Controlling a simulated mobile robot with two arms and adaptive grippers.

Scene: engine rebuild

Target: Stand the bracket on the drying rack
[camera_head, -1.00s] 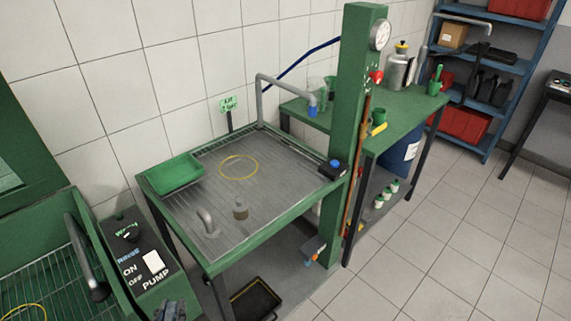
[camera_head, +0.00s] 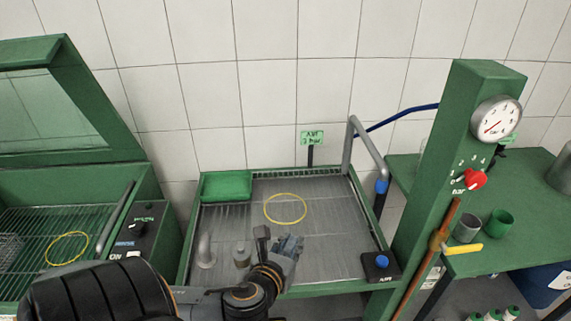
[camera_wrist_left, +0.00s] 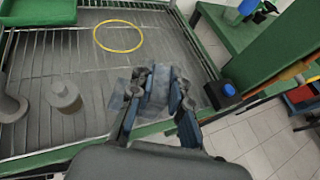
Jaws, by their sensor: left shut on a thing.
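My left gripper (camera_head: 290,245) reaches over the front half of a green-framed bench with a grey, slatted top (camera_head: 335,215), which looks like the drying rack. In the left wrist view, my left gripper (camera_wrist_left: 166,95) is shut on a grey-blue piece (camera_wrist_left: 157,88), apparently the bracket. The fingers hide much of it, and I cannot tell its full shape or whether it touches the top. A yellow ring (camera_head: 285,221) lies flat on the top beyond the gripper; it also shows in the left wrist view (camera_wrist_left: 118,50). My right gripper is out of view.
A grey stepped cylinder (camera_head: 241,257) and a bent grey pipe (camera_head: 206,258) stand left of the gripper. A green tray (camera_head: 226,198) sits at the back left corner. A blue-tipped nozzle (camera_head: 381,187) and a green post (camera_head: 450,165) bound the right. The top around the ring is clear.

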